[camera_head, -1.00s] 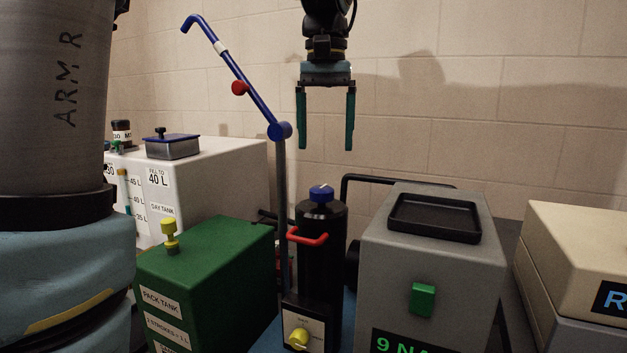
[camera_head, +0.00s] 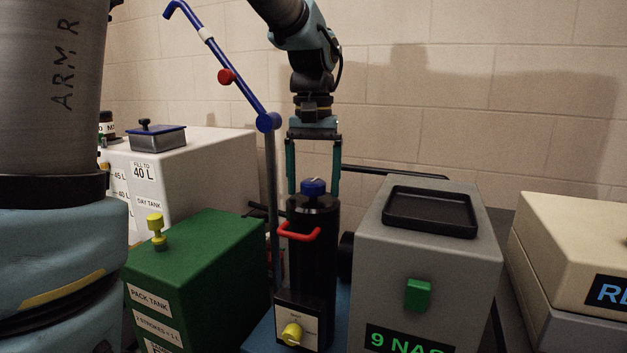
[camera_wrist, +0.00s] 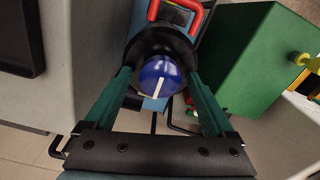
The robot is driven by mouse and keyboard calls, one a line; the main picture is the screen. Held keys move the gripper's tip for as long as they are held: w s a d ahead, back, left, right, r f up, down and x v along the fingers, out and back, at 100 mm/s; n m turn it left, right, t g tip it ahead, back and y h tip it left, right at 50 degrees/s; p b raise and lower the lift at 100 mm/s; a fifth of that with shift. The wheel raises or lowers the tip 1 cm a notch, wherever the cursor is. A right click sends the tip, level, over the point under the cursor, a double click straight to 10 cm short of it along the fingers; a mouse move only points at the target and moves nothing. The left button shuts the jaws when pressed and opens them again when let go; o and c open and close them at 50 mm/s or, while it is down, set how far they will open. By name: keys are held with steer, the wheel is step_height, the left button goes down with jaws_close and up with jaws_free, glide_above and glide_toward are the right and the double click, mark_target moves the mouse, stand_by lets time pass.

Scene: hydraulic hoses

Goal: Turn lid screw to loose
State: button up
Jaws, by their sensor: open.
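A blue round knob (camera_head: 314,187) with a white line sits on top of the black upright cylinder (camera_head: 316,250). In the wrist view the knob (camera_wrist: 160,77) lies between my fingers, its white line running nearly along the picture's vertical. My gripper (camera_head: 313,178) is open and points straight down. Its two green fingers stand on either side of the knob, with the tips at about its height. In the wrist view a gap shows between each finger and the knob. No marking for loose is readable beside the knob.
The green pack tank (camera_head: 200,262) stands left, the grey box (camera_head: 450,270) right. Wall space above is free.

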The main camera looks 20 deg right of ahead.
steer(key=shift+c, duration=0.2)
steer(key=c, duration=1.3)
